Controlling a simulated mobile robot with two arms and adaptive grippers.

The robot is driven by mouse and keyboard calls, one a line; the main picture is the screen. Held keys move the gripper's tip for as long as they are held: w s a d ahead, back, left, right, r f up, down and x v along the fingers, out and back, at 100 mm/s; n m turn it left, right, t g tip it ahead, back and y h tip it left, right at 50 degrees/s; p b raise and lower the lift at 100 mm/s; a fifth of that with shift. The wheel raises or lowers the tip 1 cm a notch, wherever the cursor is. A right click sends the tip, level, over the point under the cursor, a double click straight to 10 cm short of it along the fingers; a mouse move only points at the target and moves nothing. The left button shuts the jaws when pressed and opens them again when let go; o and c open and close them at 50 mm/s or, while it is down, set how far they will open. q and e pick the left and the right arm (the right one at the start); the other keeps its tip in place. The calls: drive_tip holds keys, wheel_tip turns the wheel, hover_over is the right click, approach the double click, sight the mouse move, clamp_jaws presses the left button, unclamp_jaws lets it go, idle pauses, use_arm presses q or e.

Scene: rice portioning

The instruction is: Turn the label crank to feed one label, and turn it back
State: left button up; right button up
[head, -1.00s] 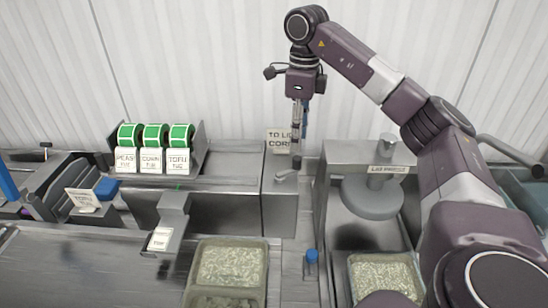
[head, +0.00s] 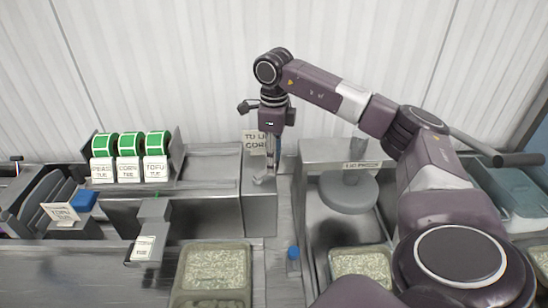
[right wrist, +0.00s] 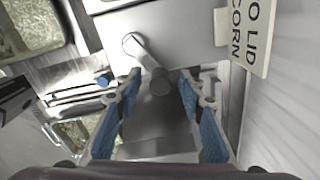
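In the right wrist view the crank (right wrist: 146,62) runs from a round pivot to an upright knob that stands between my fingertips. My right gripper (head: 271,160) points down just above the crank. In the right wrist view my right gripper (right wrist: 161,80) is open, its blue-padded fingers on either side of the knob with gaps visible. A label (head: 145,246) shows at the grey dispenser head (head: 153,211). My left gripper is not in view.
Three green label rolls (head: 129,144) stand in a rack at left. A "to lid corn" sign (head: 255,141) stands right behind the crank. A tray of rice (head: 215,268) sits in front, with a blue-capped item (head: 293,254) beside it. A round grey scale-like plate (head: 348,192) is at right.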

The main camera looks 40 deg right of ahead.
clamp_jaws()
